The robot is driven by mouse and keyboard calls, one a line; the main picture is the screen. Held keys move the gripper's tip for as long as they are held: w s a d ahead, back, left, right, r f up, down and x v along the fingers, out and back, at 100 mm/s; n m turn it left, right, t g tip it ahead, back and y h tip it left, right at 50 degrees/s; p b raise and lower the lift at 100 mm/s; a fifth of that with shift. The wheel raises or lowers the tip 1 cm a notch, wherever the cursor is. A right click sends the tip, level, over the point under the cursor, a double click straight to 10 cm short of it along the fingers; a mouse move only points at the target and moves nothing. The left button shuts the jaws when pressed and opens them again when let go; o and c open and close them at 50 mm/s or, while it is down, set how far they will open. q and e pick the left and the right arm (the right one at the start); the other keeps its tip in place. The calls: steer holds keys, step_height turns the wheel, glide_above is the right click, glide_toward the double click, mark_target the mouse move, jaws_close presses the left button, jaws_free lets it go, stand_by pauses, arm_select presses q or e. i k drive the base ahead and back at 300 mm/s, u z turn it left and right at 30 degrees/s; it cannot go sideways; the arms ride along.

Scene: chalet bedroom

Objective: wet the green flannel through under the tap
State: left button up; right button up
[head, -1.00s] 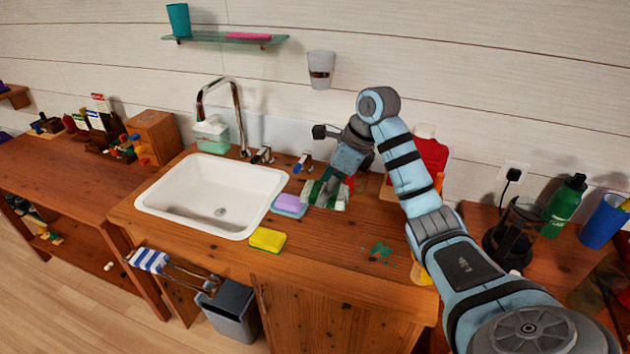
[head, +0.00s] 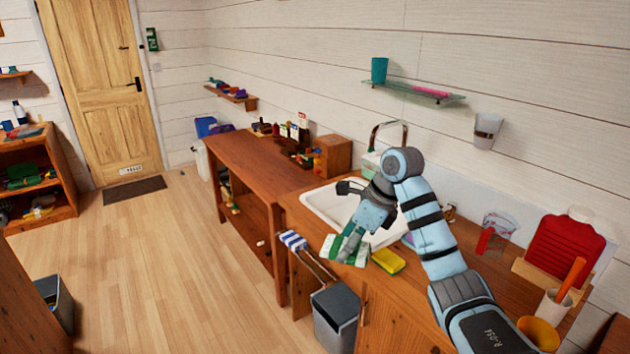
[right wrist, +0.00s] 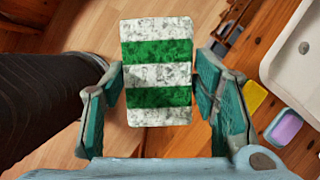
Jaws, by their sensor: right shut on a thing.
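My right gripper (right wrist: 161,98) is shut on the green-and-white striped flannel (right wrist: 157,75), which shows between its fingers in the right wrist view. In the head view the flannel (head: 336,249) hangs from the right gripper (head: 352,240) by the counter's front edge, in front of the white basin (head: 321,202). The chrome tap (head: 390,124) stands behind the basin, with its lower part hidden by my right arm. Whether water runs cannot be told. My left gripper is not in view.
A yellow sponge (head: 388,261) lies near the counter's front edge, and a purple soap (right wrist: 288,126) lies on a dish beside the basin. A blue-striped towel (head: 293,240) hangs on a rail at the front. A grey bin (head: 336,313) stands below. Floor to the left is open.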

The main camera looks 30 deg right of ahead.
mark_target(452, 207)
steer(key=u, duration=0.3)
steer(key=i, duration=1.05)
steer(key=z, duration=0.3)
steer(key=i, duration=1.75)
steer(key=z, duration=1.7)
steer(key=i, duration=0.65)
steer(key=z, duration=0.55)
